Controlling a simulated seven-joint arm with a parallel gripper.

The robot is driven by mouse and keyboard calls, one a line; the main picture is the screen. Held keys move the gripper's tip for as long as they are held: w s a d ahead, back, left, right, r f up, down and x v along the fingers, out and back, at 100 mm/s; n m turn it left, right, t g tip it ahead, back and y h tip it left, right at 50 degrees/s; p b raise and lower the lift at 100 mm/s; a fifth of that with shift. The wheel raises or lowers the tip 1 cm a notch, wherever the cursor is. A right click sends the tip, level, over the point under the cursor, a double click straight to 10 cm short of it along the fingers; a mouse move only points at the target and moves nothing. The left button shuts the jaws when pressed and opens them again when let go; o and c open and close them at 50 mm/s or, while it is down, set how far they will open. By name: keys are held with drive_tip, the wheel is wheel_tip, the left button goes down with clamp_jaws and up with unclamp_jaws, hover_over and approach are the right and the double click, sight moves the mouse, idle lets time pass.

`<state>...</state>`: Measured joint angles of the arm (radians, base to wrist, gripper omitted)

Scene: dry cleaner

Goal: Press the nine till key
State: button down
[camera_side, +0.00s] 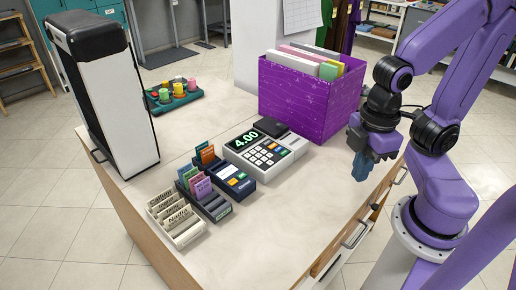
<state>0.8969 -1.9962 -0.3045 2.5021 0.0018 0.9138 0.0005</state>
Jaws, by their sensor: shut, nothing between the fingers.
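The till (264,151) is a pale grey unit on the counter, with a display that reads 4.00 in green. Its keypad (266,155) has white keys and a few coloured ones at the right side. The digits on the keys are too small to read, so I cannot tell which is the nine key. My gripper (361,174) is to the right of the till, above the counter's right edge, pointing down. Its fingers are shut and empty, and apart from the till.
A purple file box (307,107) stands behind the till. A white and black upright unit (117,105) and a teal tray (174,100) are further left. The front counter surface is clear.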

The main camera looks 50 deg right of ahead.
idle(0.3)
drive_tip(key=w+a+f+m+t+y, duration=0.1)
drive_tip(key=w+a+f+m, duration=0.15)
drive_tip(key=w+m, duration=0.45)
drive_tip(key=m+t, duration=0.8)
drive_tip(key=m, duration=0.5)
hover_over(261, 151)
wheel_tip(261, 151, down, 7)
drive_tip(key=shift+w+d+f, duration=0.15)
drive_tip(key=shift+w+d, duration=0.25)
drive_tip(key=shift+f, duration=4.4)
drive_tip(key=shift+f, duration=0.2)
drive_tip(key=shift+f, duration=0.2)
